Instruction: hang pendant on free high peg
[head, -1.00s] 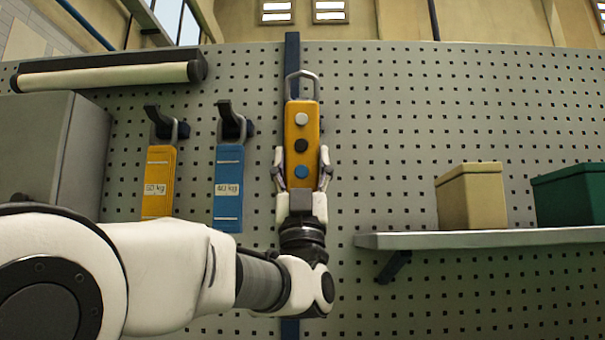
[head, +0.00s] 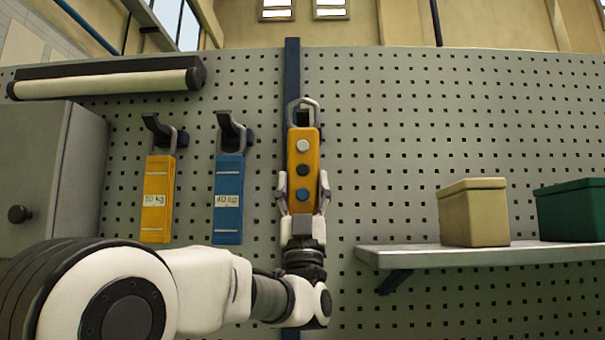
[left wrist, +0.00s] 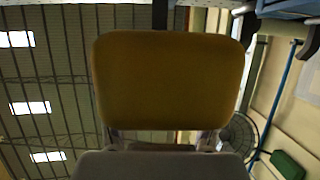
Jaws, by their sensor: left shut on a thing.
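The pendant (head: 303,160) is a yellow box with white, black and blue buttons and a grey loop (head: 302,103) on top. My left gripper (head: 303,188) is shut on its lower part and holds it upright before the blue vertical strip (head: 292,75). A dark peg end (head: 303,118) shows inside the loop; I cannot tell whether the loop rests on it. The pendant's yellow underside (left wrist: 170,80) fills the middle of the left wrist view. My right gripper is out of view.
A yellow 50 kg tag (head: 157,200) and a blue 40 kg tag (head: 229,200) hang from pegs at left. A grey cabinet (head: 45,170) stands far left. A shelf (head: 460,254) at right holds a tan box (head: 474,213) and a green box (head: 575,212). The pegboard between is free.

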